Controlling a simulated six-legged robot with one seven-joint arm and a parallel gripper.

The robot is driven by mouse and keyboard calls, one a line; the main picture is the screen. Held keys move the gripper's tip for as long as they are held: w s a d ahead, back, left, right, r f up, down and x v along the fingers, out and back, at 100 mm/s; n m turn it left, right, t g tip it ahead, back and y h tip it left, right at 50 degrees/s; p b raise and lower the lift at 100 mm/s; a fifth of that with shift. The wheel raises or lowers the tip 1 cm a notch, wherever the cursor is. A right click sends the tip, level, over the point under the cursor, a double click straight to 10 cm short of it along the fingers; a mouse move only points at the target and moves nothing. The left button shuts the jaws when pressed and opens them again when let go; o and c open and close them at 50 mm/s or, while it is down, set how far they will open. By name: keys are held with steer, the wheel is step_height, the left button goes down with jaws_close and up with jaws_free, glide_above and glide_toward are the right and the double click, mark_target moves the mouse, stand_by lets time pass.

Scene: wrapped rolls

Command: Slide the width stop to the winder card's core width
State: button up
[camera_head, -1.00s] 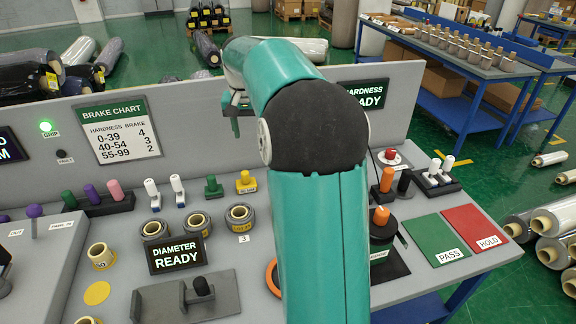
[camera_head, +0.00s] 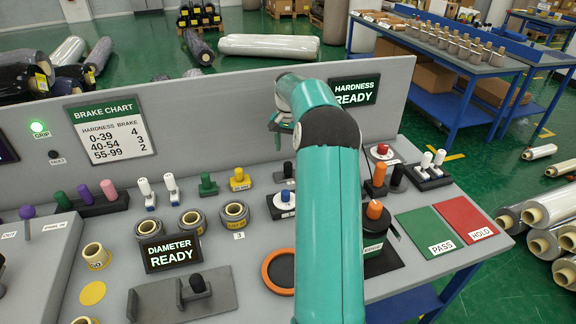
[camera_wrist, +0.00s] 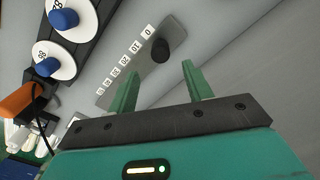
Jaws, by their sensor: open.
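My gripper (camera_wrist: 158,82) is open, its two green fingers apart and empty. In the wrist view a grey plate (camera_wrist: 143,72) with a numbered scale starting at 0 lies past the fingertips. A dark round knob (camera_wrist: 160,50) stands on it near the 0 end; it looks like the width stop. The knob is ahead of the gap between my fingers and is not held. In the head view my gripper (camera_head: 282,126) is partly hidden by my arm, near the back panel, and the plate is not visible. I cannot make out the winder card.
Two white discs with blue knobs (camera_wrist: 62,18) and an orange handle (camera_wrist: 22,100) lie left of the scale. In the head view a brake chart (camera_head: 110,130) hangs on the back panel (camera_head: 220,110). Rolls (camera_head: 192,222) and a diameter display (camera_head: 170,252) stand left of my arm.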

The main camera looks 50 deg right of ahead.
mark_target(288, 163)
step_height(288, 163, down, 8)
steer(key=shift+f, duration=0.25)
steer(key=shift+c, duration=0.4)
jaws_close()
